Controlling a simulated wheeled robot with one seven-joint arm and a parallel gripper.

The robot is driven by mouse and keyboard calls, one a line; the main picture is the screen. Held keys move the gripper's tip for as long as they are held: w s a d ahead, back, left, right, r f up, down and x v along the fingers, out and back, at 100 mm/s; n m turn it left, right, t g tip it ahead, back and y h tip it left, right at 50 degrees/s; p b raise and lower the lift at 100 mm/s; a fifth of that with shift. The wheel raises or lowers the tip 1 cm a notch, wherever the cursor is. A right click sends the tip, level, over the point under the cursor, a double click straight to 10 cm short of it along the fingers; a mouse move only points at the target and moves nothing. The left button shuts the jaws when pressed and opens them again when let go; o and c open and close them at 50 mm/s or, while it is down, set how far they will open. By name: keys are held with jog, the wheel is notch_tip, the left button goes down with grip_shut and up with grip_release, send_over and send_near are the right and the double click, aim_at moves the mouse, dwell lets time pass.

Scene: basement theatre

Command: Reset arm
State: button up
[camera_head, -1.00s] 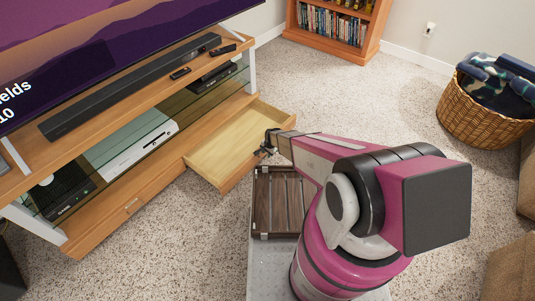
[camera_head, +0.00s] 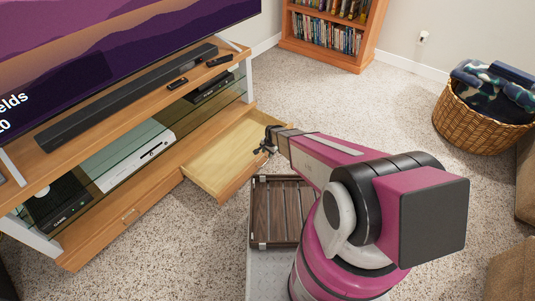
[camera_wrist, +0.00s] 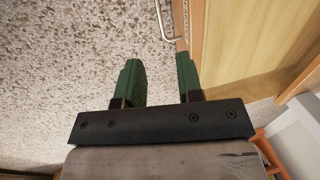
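My gripper (camera_head: 266,145) is at the end of my pink and grey arm, close to the front edge of the open drawer (camera_head: 227,150). In the wrist view, its two green fingers (camera_wrist: 159,82) stand apart with carpet and a strip of drawer front showing between them. Nothing is held. The drawer is pulled out of the wooden TV stand (camera_head: 95,226), and its visible inside looks empty. In the wrist view, a metal handle (camera_wrist: 162,20) shows just beyond the fingertips; I cannot tell whether a finger touches the drawer.
A dark slatted tray (camera_head: 279,238) lies on my base in front of me. The TV stand holds a soundbar (camera_head: 130,96), remotes and a white console (camera_head: 128,154). A bookcase (camera_head: 326,34) stands at the back, and a wicker basket (camera_head: 470,125) at right. Carpet between is clear.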

jog(key=s+d+r+n, duration=0.2)
jog(key=s+d+r, duration=0.3)
jog(key=r, duration=0.7)
jog(key=s+d+r+n+g+h, duration=0.1)
jog(key=s+d+r+n, duration=0.2)
jog(key=r, duration=0.9)
jog(key=s+d+r+n, duration=0.2)
jog(key=s+d+r, duration=0.7)
jog(key=d+r, duration=0.1)
jog(key=shift+s+r+n+h, duration=0.2)
jog(key=shift+r+n+h, duration=0.15)
jog(key=shift+r, duration=0.55)
